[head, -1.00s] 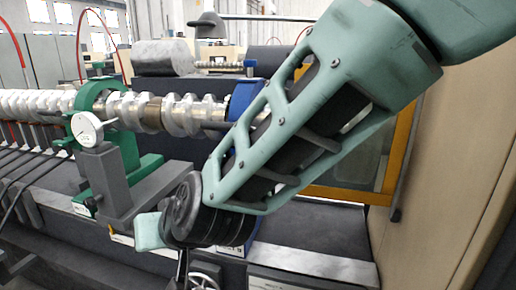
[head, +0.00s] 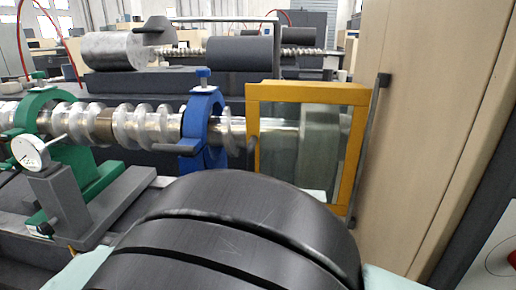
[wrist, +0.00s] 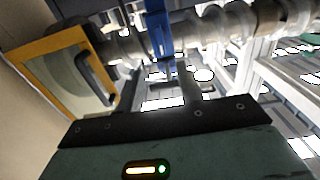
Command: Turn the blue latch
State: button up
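The blue latch is a blue ring-shaped clamp (head: 203,125) around the metal shaft, with a blue knob on top and a dark grey lever at its lower left. It stands left of the yellow-framed window. In the wrist view the blue latch (wrist: 158,32) shows at the top middle, beyond my gripper (wrist: 187,82). A grey finger-like part points up toward the latch, and I see no clear contact. The finger spacing is not clear there. In the head view my gripper is hidden behind my large dark arm joint at the bottom.
The yellow-framed window (head: 305,92) with a dark handle (head: 368,150) stands close to the latch's right. A beige cabinet (head: 430,130) closes off the right. A green clamp (head: 60,150) and a dial gauge (head: 30,153) stand at the left along the shaft.

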jog(key=w, duration=0.9)
jog(key=w+d, duration=0.1)
jog(key=w, duration=0.4)
jog(key=shift+b, duration=0.3)
jog(key=c, duration=0.8)
